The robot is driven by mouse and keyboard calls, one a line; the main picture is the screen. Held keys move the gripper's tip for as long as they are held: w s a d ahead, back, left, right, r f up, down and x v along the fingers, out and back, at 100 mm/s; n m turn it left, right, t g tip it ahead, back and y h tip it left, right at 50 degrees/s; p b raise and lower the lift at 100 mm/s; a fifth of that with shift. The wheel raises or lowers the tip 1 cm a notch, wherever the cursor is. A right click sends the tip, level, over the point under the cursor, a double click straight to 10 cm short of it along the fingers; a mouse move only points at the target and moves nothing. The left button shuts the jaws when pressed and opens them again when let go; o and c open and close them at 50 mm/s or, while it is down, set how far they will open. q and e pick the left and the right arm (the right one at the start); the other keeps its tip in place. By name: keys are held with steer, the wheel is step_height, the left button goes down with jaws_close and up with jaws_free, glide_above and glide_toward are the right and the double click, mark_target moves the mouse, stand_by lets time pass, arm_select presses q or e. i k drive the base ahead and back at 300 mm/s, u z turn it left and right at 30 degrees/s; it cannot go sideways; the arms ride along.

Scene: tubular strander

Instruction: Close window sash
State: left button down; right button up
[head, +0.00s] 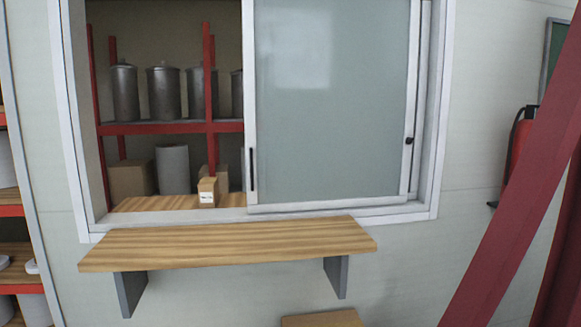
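The window sash (330,100) is a pale framed pane of greyish glass. It stands at the right side of the white window frame (75,120). The left part of the window is an open gap through which a room behind shows. A dark vertical handle (252,168) is on the sash's left edge, low down. A small dark knob (408,141) is near its right edge. Neither of my grippers shows in the head view.
A wooden shelf (230,243) on grey brackets juts out below the window. A small box (207,191) stands on the sill in the gap. Red racks (170,128) with grey canisters are behind. A slanted red beam (515,190) and a fire extinguisher (521,135) are at right.

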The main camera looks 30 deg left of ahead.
mark_target(410, 68)
steer(key=i, duration=1.2)
steer(key=u, duration=0.05)
